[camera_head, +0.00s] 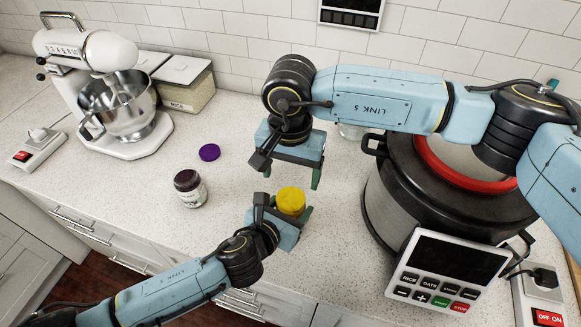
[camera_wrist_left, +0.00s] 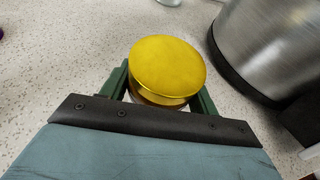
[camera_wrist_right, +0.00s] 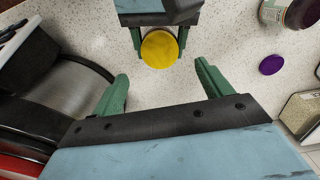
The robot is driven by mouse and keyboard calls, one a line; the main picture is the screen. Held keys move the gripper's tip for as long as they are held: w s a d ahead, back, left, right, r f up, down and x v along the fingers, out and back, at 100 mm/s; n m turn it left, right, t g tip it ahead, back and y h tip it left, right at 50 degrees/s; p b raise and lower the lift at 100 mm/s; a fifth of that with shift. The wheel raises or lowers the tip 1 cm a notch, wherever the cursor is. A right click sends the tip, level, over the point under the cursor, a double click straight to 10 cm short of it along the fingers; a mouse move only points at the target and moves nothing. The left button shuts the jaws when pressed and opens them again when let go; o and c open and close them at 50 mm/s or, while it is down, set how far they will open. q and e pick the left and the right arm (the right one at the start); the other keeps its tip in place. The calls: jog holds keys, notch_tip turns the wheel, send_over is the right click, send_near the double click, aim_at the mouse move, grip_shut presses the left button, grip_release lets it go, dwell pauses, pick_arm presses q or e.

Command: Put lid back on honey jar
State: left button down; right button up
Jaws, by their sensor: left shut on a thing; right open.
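The yellow-gold lid (camera_head: 291,198) sits on top of the honey jar (camera_wrist_left: 160,101), which stands upright at the counter's front. Only a pale strip of the jar shows under the lid in the left wrist view; whether the lid is screwed tight cannot be told. My left gripper (camera_head: 281,217) is shut on the jar, its fingers on either side below the lid's top. My right gripper (camera_head: 289,174) is open and empty, pointing down above and behind the jar. In the right wrist view the lid (camera_wrist_right: 159,49) lies beyond and between the open fingers, apart from them.
A dark jar (camera_head: 189,190) without a lid stands to the left, with a purple lid (camera_head: 209,152) lying behind it. A large cooker (camera_head: 383,205) stands close on the right. A mixer (camera_head: 115,105) and rice box (camera_head: 185,85) are at the back left.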

aim_at(291, 198)
notch_tip(291, 198, down, 7)
jog(key=shift+f, duration=0.2)
dwell(0.3)
jog(key=c, duration=1)
jog(key=m, duration=0.5)
jog(key=shift+m, duration=0.4)
jog(key=shift+c, duration=0.2)
jog(key=m, duration=0.4)
jog(key=o, duration=1.1)
